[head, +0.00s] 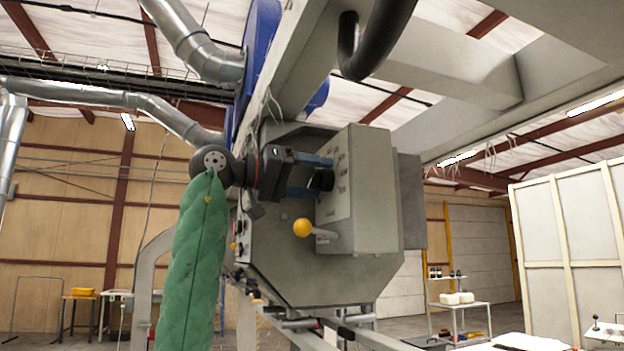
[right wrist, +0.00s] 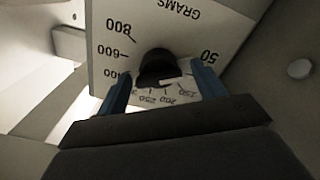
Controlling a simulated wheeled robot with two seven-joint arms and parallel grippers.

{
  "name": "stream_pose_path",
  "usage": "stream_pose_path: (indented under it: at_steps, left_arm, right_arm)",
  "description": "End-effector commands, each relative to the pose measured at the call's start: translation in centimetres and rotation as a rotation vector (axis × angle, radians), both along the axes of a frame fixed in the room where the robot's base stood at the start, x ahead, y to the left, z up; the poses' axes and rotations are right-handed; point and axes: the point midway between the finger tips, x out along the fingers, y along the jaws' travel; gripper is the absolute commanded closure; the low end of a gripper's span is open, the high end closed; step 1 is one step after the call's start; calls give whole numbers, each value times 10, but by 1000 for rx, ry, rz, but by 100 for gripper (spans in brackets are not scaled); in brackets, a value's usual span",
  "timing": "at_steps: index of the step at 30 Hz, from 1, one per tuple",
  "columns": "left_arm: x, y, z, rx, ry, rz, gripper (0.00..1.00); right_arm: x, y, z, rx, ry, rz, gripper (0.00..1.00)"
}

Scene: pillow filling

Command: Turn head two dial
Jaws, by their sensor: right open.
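The dial is a black round knob (right wrist: 160,68) on a white scale plate (right wrist: 105,75) marked in grams, which appears upside down in the right wrist view. A white mark on the knob's lower side faces roughly the 200 and 150 numbers. In the head view the knob (head: 325,180) sits on the face of a grey box (head: 368,205). My right gripper (head: 320,176) is open, with its blue fingers on either side of the knob. In the wrist view the fingers (right wrist: 162,88) flank it; I cannot tell whether they touch. My left gripper is not in view.
A yellow ball-ended lever (head: 302,228) sticks out below the dial, close under my right gripper. A grey beam with a black hose (head: 370,45) hangs overhead. A small shelf cart (head: 460,305) and a pale panel wall (head: 570,250) stand farther off at the right.

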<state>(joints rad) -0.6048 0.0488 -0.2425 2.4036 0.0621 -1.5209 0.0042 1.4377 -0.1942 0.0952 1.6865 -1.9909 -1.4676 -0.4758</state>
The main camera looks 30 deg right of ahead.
Motion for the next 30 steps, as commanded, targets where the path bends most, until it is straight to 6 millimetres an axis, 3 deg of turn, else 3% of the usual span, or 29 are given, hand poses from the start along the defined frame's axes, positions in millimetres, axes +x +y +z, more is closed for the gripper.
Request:
stream_pose_path:
  at_steps: [5,18,30]
  left_arm:
    - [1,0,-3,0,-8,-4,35]
    - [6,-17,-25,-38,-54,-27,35]
    - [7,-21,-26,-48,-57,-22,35]
  right_arm:
    - [3,10,-1,0,0,1,31]
    - [18,69,-1,0,2,1,31]
    - [19,75,0,0,1,0,31]
